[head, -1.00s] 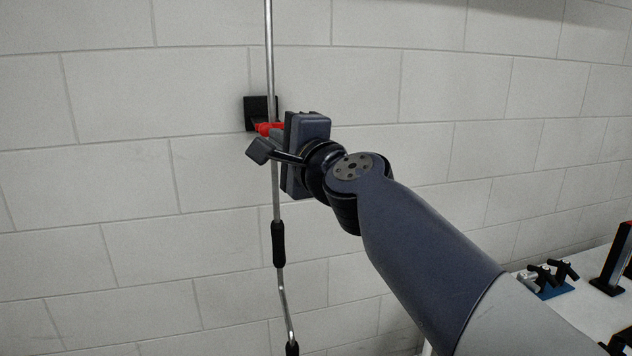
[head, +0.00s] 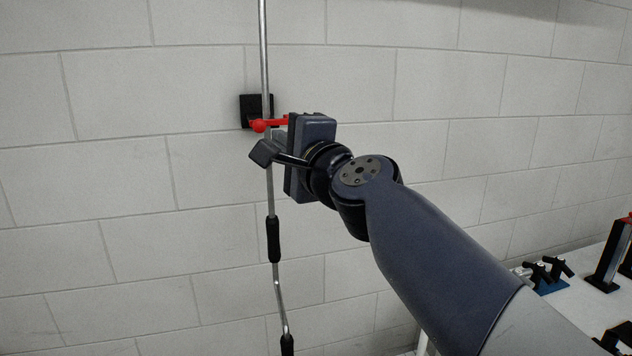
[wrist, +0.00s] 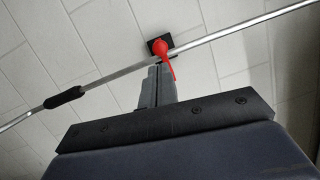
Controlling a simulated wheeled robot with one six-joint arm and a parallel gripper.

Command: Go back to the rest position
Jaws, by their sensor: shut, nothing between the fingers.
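My gripper (head: 270,138) is at the upper middle of the head view, close to a red-handled part on the wall. In the wrist view its fingers (wrist: 158,72) are together with nothing between them. The red handle (head: 262,125) sits at a black wall bracket (head: 250,108), just above and beyond the fingertips. The red handle also shows in the wrist view (wrist: 163,50), overlapping the fingertips there. I cannot tell whether the fingers touch it.
A thin metal rod (head: 264,60) with black grips (head: 274,240) runs down the block wall (head: 130,200), very near my gripper. A white table (head: 585,300) at the lower right carries black and blue clamps (head: 547,275) and a red and black upright part (head: 608,255).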

